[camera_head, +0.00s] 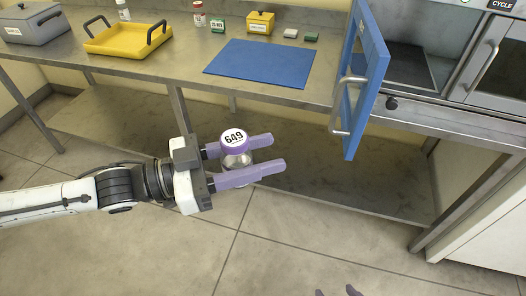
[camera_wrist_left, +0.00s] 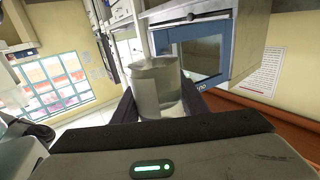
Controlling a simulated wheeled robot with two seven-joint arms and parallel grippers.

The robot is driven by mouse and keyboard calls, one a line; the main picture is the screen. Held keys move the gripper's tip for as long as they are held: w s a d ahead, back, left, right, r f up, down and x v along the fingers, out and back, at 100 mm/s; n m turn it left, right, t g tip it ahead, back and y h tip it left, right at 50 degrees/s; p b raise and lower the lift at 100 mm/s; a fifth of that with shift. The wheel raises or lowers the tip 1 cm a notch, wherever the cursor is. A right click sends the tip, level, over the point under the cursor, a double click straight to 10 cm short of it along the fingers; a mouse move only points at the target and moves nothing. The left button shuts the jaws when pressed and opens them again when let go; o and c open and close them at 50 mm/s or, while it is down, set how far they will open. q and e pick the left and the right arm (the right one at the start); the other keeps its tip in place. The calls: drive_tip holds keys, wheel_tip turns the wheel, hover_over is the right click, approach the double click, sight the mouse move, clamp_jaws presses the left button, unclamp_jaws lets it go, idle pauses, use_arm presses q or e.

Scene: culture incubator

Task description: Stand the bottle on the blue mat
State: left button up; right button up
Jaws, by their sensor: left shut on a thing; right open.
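The bottle (camera_head: 236,160) is clear with a purple cap marked 649. My left gripper (camera_head: 245,161) is shut on the bottle and holds it roughly upright, in front of and below the table edge. In the left wrist view the bottle (camera_wrist_left: 157,88) stands between the dark fingers. The blue mat (camera_head: 262,63) lies flat and bare on the metal table, beyond and above the gripper in the head view. My right gripper (camera_head: 338,293) shows only its fingertips at the bottom edge of the head view, apart and empty.
A blue door (camera_head: 366,75) stands open at the mat's right, before the incubator chamber. A yellow tray (camera_head: 128,40), grey box (camera_head: 36,24), yellow box (camera_head: 261,22) and small vials (camera_head: 198,14) stand along the table. Green (camera_head: 311,37) and white blocks lie behind the mat.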

use_arm(q)
drive_tip(key=shift+s+a+m+g+h, duration=0.1)
drive_tip(key=shift+a+m+g+h, duration=0.1)
drive_tip(key=shift+a+m+g, duration=0.55)
drive_tip(key=shift+s+a+m+g+h, duration=0.2)
drive_tip(key=shift+m+g, duration=0.25)
drive_tip(key=shift+g, duration=0.6)
drive_tip(key=shift+s+a+m+g+h, duration=0.1)
drive_tip(key=shift+a+m+g+h, duration=0.1)
drive_tip(key=shift+a+m+g, duration=0.5)
